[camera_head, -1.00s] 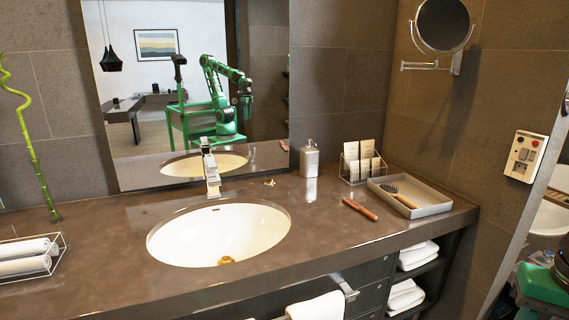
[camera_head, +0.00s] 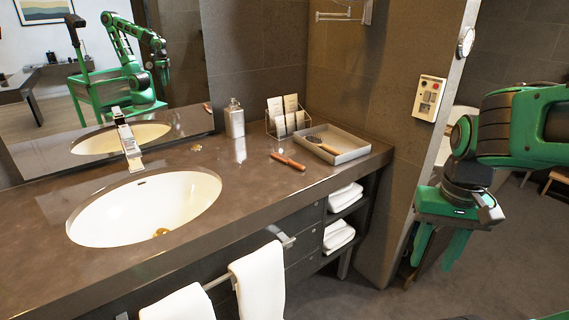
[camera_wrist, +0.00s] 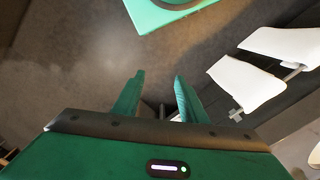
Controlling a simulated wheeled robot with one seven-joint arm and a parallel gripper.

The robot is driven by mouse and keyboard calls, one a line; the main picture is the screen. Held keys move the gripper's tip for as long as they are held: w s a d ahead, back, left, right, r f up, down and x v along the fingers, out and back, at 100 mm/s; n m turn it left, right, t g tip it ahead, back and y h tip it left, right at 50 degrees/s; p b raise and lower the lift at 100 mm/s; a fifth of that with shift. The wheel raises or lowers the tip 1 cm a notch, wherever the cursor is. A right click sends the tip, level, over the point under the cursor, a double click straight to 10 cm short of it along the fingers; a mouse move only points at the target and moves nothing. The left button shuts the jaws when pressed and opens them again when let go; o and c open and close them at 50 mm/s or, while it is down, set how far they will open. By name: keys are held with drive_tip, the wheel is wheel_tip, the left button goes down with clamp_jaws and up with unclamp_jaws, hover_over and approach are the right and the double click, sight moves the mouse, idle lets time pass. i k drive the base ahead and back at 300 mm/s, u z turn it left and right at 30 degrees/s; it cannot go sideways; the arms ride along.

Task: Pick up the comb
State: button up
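A slim orange-brown object that looks like the comb (camera_head: 288,161) lies flat on the brown vanity counter (camera_head: 246,180), just left of a grey tray (camera_head: 352,153). A dark-headed brush with a wooden handle (camera_head: 322,145) lies in the tray. My gripper (camera_head: 437,248) hangs to the right of the counter, over the floor and well apart from the comb. In the wrist view my gripper (camera_wrist: 158,98) has its two green fingers spread, with nothing between them. The comb is not in the wrist view.
A soap dispenser (camera_head: 234,119) and a card holder (camera_head: 288,122) stand behind the comb. The sink (camera_head: 145,210) is to the left. White towels (camera_head: 258,284) hang at the counter's front. A wall edge (camera_head: 432,150) stands between the counter and my arm.

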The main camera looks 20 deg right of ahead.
sight(284, 159)
drive_tip(key=u, duration=1.65)
drive_tip(key=k, duration=0.75)
drive_tip(key=z, duration=1.05)
drive_tip(key=i, duration=0.5)
